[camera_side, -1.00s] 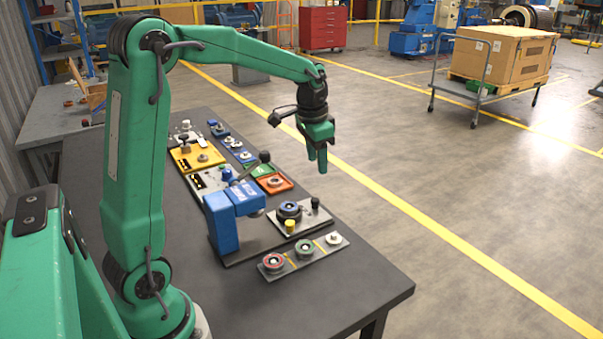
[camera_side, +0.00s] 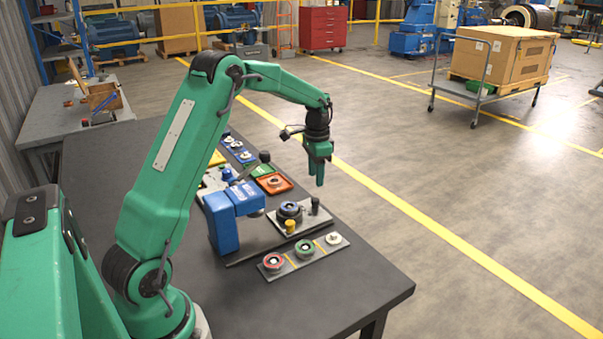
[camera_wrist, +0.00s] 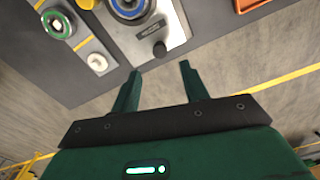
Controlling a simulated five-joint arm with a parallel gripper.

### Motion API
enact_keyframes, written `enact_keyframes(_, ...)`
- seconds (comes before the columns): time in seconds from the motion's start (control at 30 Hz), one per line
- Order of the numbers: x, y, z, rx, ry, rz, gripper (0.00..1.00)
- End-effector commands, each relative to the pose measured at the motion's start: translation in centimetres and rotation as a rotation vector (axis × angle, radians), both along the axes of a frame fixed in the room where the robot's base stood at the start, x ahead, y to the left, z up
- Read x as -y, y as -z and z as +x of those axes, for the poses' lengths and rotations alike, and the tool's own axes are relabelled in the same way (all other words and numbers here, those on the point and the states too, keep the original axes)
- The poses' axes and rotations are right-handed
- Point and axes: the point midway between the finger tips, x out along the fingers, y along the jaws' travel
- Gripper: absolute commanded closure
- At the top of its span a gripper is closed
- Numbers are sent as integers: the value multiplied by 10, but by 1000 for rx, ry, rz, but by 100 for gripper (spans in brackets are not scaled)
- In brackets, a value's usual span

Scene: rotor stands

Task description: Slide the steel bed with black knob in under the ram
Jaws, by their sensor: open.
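The steel bed (camera_side: 316,220) lies on the dark table to the right of the blue press (camera_side: 222,232), clear of the press head and its ram (camera_side: 257,213). A dark ring with a blue centre (camera_side: 289,211) sits on the bed. The black knob (camera_side: 315,204) stands upright at its right end; a yellow knob (camera_side: 290,226) stands at its front. In the wrist view the bed (camera_wrist: 178,22) and black knob (camera_wrist: 159,47) are ahead of the fingertips. My gripper (camera_side: 317,182) is open and empty, above and apart from the knob; its fingers also show in the wrist view (camera_wrist: 160,70).
A grey strip (camera_side: 318,256) with red, green and white-centred round parts lies in front of the bed. Orange (camera_side: 287,187) and green trays lie behind it. A black-knobbed lever (camera_side: 264,157) rises over the press. The table's front right is clear.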

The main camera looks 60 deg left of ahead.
Motion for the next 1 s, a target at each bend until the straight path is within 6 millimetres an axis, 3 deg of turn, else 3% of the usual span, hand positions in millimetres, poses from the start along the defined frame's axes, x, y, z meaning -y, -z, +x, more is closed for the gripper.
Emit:
enact_keyframes(0.27,0,19,0,-2,-1,0,55)
enact_keyframes(0.7,0,69,0,-1,-1,-1,55)
enact_keyframes(1.0,0,77,0,0,-1,0,55)
